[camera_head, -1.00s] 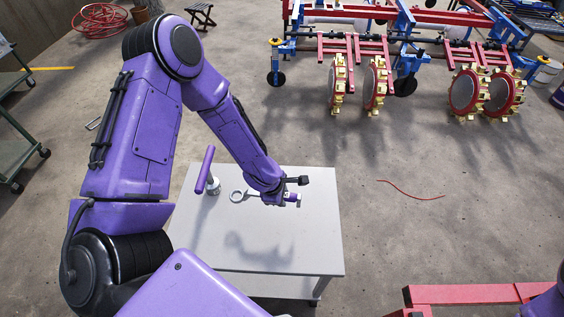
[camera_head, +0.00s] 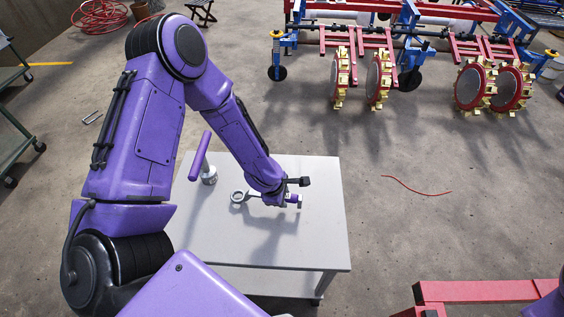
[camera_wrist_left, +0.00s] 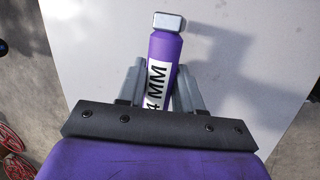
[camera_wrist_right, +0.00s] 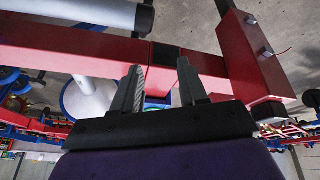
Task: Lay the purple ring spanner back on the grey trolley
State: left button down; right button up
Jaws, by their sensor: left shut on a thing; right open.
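The purple ring spanner (camera_wrist_left: 163,62) is in the left wrist view, its purple handle marked "4 MM" between my left fingers and its metal end pointing away. My left gripper (camera_head: 283,200) is shut on it above the grey trolley (camera_head: 300,240). In the head view the spanner's ring end (camera_head: 238,196) shows left of the gripper. I cannot tell whether the spanner touches the trolley top. My right gripper (camera_wrist_right: 160,85) is open and empty in the right wrist view, with a red beam beyond its fingers; the head view does not show it.
A purple-handled tool with a metal base (camera_head: 200,160) stands at the trolley's left. The trolley's front and right are bare. A red frame (camera_head: 480,291) is at lower right. A blue and red machine with toothed wheels (camera_head: 380,75) stands behind.

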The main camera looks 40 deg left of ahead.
pick_arm(q)
jog(key=shift+f+b, duration=0.5)
jog(key=shift+f, duration=0.15)
jog(key=c, duration=0.7)
grip_release()
jog(key=shift+o, duration=0.2)
jog(key=p+v, duration=0.2)
jog(key=v, duration=0.8)
jog(key=shift+s+r, duration=0.15)
jog(key=shift+r, duration=0.15)
